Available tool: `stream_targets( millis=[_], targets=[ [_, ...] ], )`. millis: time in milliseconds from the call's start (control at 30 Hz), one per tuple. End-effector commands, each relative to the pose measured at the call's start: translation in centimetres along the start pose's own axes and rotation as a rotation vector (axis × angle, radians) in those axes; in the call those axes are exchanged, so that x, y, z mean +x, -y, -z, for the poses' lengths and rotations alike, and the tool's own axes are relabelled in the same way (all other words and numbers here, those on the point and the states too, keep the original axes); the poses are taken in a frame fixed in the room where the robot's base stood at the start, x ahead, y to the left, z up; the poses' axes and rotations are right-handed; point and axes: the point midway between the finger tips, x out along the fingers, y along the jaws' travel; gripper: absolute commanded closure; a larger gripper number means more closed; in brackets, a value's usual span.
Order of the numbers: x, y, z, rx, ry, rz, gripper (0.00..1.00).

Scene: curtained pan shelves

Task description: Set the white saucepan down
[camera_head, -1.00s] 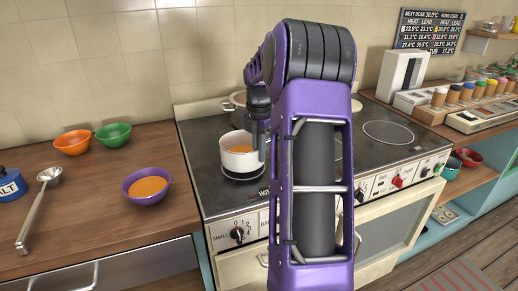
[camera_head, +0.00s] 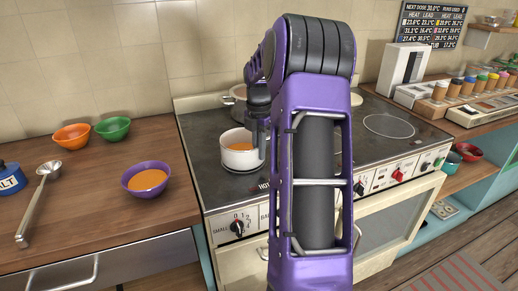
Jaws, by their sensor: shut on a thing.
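The white saucepan (camera_head: 237,158), with orange contents, is upright at the front left burner of the stove (camera_head: 205,131). Its base looks at or very close to the burner; I cannot tell whether it touches. My gripper (camera_head: 261,141) is dark and comes down at the pan's right side, shut on the saucepan. My purple arm hides part of the gripper and the area right of the pan, so the exact grip is not clear.
A larger pot (camera_head: 232,107) stands behind the saucepan, partly hidden by my arm. The right rear burner (camera_head: 388,125) is bare. On the left counter are a purple bowl (camera_head: 147,180), orange bowl (camera_head: 71,137), green bowl (camera_head: 112,129) and ladle (camera_head: 38,200).

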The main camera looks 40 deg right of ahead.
Motion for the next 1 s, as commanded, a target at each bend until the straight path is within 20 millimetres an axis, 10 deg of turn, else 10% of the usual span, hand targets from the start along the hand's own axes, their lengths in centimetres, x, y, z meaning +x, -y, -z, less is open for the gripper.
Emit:
stream_targets(
  millis=[667,867,1000],
  targets=[
    [0.46,-0.04,-0.02,0.000,0.001,-0.002,1.00],
    [0.46,-0.03,-0.01,0.000,0.001,-0.001,0.54],
    [0.50,-0.02,0.00,0.000,0.000,-0.001,0.51]
  ],
)
